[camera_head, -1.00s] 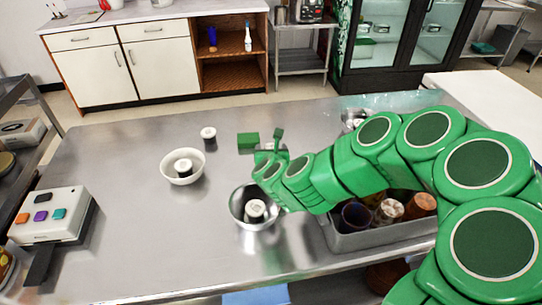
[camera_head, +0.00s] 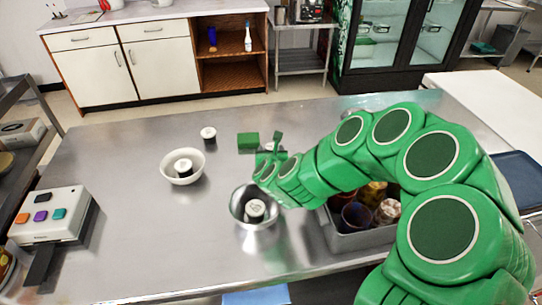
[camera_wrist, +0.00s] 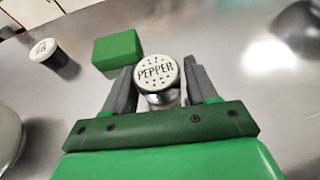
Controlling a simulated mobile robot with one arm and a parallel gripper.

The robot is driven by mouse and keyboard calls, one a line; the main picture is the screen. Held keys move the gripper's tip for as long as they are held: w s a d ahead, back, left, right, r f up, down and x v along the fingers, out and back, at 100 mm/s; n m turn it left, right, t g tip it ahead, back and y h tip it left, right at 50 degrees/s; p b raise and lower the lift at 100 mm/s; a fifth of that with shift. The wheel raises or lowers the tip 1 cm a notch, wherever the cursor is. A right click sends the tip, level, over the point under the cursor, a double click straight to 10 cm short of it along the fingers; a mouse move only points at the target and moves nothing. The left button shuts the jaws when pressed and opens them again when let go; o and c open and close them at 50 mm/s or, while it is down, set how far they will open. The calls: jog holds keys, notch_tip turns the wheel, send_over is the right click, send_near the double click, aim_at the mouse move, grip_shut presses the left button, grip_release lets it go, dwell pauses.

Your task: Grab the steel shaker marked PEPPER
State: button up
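The steel shaker marked PEPPER (camera_wrist: 157,72) stands between the two fingers of my gripper (camera_wrist: 160,88) in the wrist view. Its pale lid with dark holes and lettering faces the camera; most of its steel body is hidden below the lid. The fingers are apart, one on each side of it, with a narrow gap at the right; contact at the left is unclear. In the head view my gripper (camera_head: 268,150) is low over the steel counter, and a pale lid shows just behind it.
A green block (camera_head: 248,142) sits close to my gripper. Another shaker (camera_head: 208,134) stands to its left. A white bowl (camera_head: 182,167) and a steel bowl (camera_head: 252,207) each hold a shaker-like item. A grey bin (camera_head: 350,240) with several jars lies under my arm.

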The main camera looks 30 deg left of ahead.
jog(key=c, duration=0.8)
jog(key=shift+o, duration=0.2)
